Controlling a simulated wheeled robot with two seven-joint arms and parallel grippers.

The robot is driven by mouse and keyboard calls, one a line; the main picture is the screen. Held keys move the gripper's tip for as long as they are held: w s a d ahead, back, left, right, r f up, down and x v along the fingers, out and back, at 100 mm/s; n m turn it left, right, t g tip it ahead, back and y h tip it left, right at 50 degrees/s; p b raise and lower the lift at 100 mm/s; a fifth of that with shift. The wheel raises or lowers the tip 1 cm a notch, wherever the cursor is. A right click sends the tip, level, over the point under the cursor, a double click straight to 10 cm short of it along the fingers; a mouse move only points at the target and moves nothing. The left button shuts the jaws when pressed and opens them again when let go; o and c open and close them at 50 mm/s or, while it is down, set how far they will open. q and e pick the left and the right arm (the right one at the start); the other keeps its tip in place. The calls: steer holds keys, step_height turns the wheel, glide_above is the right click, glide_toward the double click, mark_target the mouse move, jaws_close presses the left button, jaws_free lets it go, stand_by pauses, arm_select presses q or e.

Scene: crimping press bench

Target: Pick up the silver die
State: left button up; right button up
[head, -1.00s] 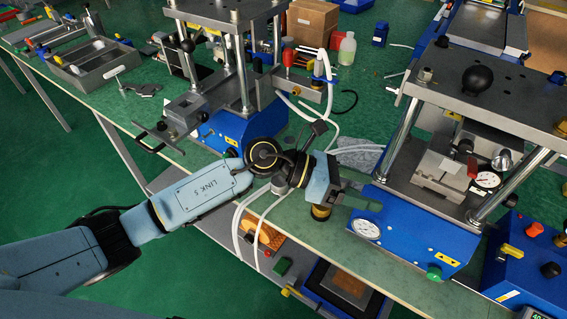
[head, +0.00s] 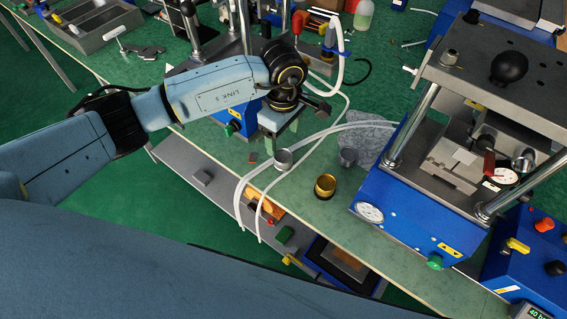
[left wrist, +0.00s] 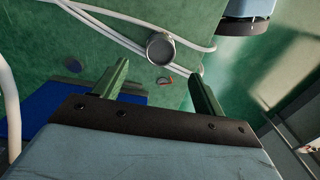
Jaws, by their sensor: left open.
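The silver die (head: 283,160) is a small round metal cup standing on the green bench near its front edge. It also shows in the left wrist view (left wrist: 160,50), beyond and between my fingertips. My left gripper (head: 272,138) is open and empty, just behind and left of the die in the head view. Its two green fingers (left wrist: 160,74) are spread wide in the left wrist view, with the die apart from them. A brass die (head: 325,187) and a darker grey die (head: 348,158) stand to the right. My right gripper is not in view.
White hoses (head: 255,180) run close by the silver die and hang over the bench edge. A blue press (head: 410,215) stands to the right, with a control box (head: 525,245) beside it. A grey tray (head: 95,25) lies at the far left.

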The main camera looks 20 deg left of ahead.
mark_target(283, 157)
arm_select(q)
step_height(283, 157, down, 4)
steer(key=shift+r+b, duration=0.25)
steer(key=shift+b, duration=0.45)
step_height(283, 157, down, 3)
steer(key=shift+s+r+b, duration=0.1)
steer(key=shift+b, duration=0.7)
steer(key=shift+f+b, duration=0.35)
steer(key=shift+f, duration=0.25)
steer(key=c, duration=1.4)
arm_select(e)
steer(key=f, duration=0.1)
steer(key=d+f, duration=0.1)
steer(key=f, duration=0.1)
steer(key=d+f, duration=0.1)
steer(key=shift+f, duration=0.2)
